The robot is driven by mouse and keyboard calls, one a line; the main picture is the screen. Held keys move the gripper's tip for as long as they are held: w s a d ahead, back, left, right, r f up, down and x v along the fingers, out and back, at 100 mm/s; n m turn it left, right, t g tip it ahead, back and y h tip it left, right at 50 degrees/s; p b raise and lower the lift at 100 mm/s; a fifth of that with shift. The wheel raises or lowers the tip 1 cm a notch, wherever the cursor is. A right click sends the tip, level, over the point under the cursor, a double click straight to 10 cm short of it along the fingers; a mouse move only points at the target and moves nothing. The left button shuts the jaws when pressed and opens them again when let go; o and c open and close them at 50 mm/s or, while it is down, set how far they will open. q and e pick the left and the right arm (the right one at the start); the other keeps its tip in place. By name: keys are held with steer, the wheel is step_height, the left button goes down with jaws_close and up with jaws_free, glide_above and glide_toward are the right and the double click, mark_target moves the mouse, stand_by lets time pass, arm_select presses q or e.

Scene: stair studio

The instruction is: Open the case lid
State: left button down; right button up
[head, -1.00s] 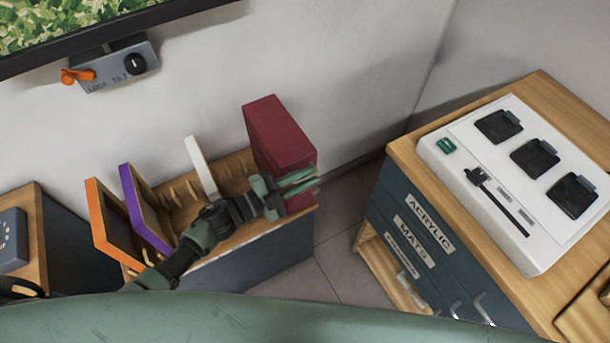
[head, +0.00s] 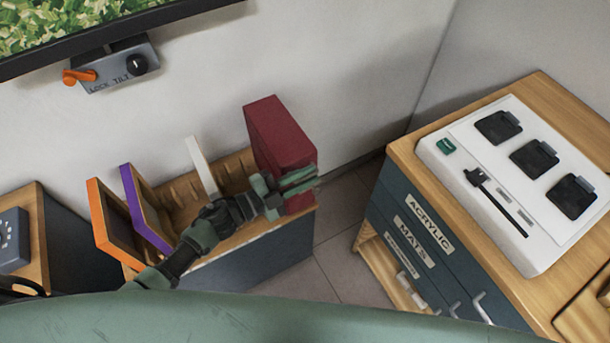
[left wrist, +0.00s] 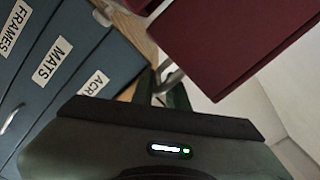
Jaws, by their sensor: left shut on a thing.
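A dark red case (head: 280,135) stands upright at the right end of a wooden rack in the head view. In the left wrist view the red case (left wrist: 245,45) fills the top right, with a straight edge running down its side. My left gripper (head: 296,183) is at the lower front of the case, its green fingers reaching right across the red face. In the left wrist view a pale grey piece (left wrist: 169,80) shows by the fingers, close to the case. The gripper is shut on part of the case; which part is hard to see. My right gripper is not in view.
A drawer cabinet (head: 400,225) with a white device (head: 495,130) stands right, beyond a floor gap (head: 340,235). A wall screen (head: 90,22) hangs upper left.

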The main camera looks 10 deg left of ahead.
arm_select(q)
steer(key=w+a+r+n+p, duration=0.1)
steer(key=r+n+p, duration=0.1)
steer(key=r+p, duration=0.5)
steer(key=w+a+r+n+p, duration=0.1)
steer(key=w+r+n+p, duration=0.1)
steer(key=r+p, duration=0.5)
steer(key=shift+w+a+r, duration=0.15)
steer(key=shift+a+r, duration=0.05)
steer(key=shift+r, duration=0.95)
steer(key=c, duration=1.5)
jaws_free()
steer(key=shift+f, duration=0.1)
steer(key=shift+w+f, duration=0.1)
steer(key=shift+w, duration=0.1)
steer(key=b+v, duration=0.2)
steer(key=v, duration=0.5)
steer(key=shift+s+a, duration=0.25)
steer(key=shift+a, duration=0.05)
